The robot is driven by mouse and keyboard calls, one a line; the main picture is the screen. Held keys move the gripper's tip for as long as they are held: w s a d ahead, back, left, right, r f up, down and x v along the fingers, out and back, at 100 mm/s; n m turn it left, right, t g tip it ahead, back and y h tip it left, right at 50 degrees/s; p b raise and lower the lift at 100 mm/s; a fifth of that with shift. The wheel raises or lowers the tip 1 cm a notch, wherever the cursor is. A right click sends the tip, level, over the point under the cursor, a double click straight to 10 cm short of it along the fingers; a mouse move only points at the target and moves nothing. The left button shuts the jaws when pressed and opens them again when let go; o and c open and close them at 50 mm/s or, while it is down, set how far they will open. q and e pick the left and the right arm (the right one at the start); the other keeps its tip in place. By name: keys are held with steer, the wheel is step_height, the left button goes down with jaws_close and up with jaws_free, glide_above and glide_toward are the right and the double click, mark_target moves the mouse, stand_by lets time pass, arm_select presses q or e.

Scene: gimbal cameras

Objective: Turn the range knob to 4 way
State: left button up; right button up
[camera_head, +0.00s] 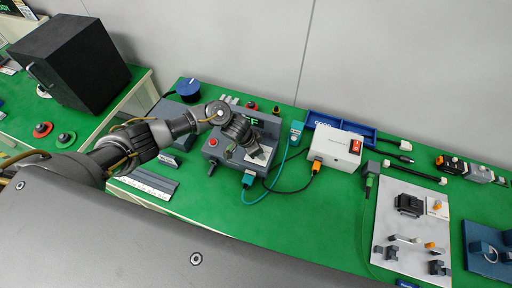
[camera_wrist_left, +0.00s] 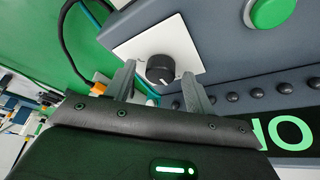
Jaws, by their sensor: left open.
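The range knob (camera_wrist_left: 160,69) is a round black dial on a white square plate (camera_wrist_left: 128,46), on the face of a grey box (camera_wrist_left: 222,50). Its setting is too small to read. My left gripper (camera_wrist_left: 159,76) is open, with one finger on each side of the knob. I cannot tell whether the fingers touch it. In the head view my left gripper (camera_head: 246,146) is over the grey box (camera_head: 206,156) and hides the knob, while part of the white plate (camera_head: 263,156) shows. My right gripper is out of view.
A green button (camera_wrist_left: 268,12) and a dark display (camera_wrist_left: 292,127) with green letters are near the knob. A red button (camera_head: 212,142) is on the box's left.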

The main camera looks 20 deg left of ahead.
arm_select(q)
steer(key=v, duration=1)
steer(key=shift+a+r, duration=0.2)
steer(key=shift+r, duration=0.1)
